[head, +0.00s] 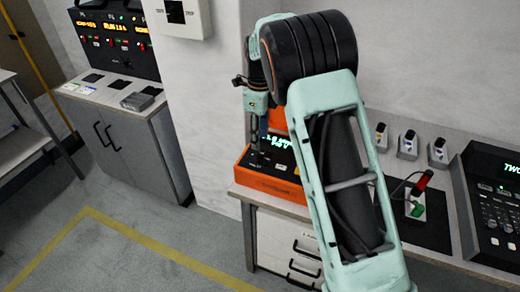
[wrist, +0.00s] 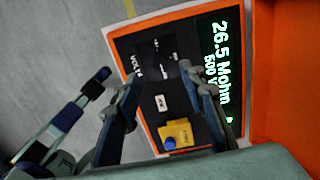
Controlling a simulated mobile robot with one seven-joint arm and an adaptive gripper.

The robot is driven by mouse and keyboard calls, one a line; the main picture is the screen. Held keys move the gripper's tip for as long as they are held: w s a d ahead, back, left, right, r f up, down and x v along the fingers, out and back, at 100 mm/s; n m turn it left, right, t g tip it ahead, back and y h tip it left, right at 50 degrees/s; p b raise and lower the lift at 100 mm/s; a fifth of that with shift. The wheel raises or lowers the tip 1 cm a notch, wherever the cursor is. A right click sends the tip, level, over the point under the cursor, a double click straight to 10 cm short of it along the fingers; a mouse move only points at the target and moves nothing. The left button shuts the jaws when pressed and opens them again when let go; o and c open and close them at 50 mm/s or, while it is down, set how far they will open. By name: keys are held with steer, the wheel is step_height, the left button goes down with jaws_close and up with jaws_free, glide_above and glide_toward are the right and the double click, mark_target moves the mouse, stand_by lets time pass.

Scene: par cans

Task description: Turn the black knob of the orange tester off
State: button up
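The orange tester (head: 268,184) stands on the bench at its left end, with a raised orange lid behind its panel. In the wrist view the tester (wrist: 151,133) shows a black panel and a lit green display (wrist: 219,65) reading 26.5 Mohm, 500 V. The black knob (wrist: 156,60) is hard to make out against the dark panel, just beyond and between my fingertips. My gripper (wrist: 160,82) is open above the panel, one finger on each side. Whether a finger touches the knob I cannot tell. In the head view my gripper (head: 258,135) hangs over the tester, partly hidden.
A yellow block with a blue button (wrist: 178,134) and a small white button (wrist: 160,103) are on the panel near my fingers. On the bench to the right are several small switch boxes (head: 408,145), a red-handled lever (head: 420,184) and a black console (head: 495,205).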

mark_target(260, 153)
step_height(260, 153, down, 6)
steer(key=shift+c, duration=0.4)
jaws_close()
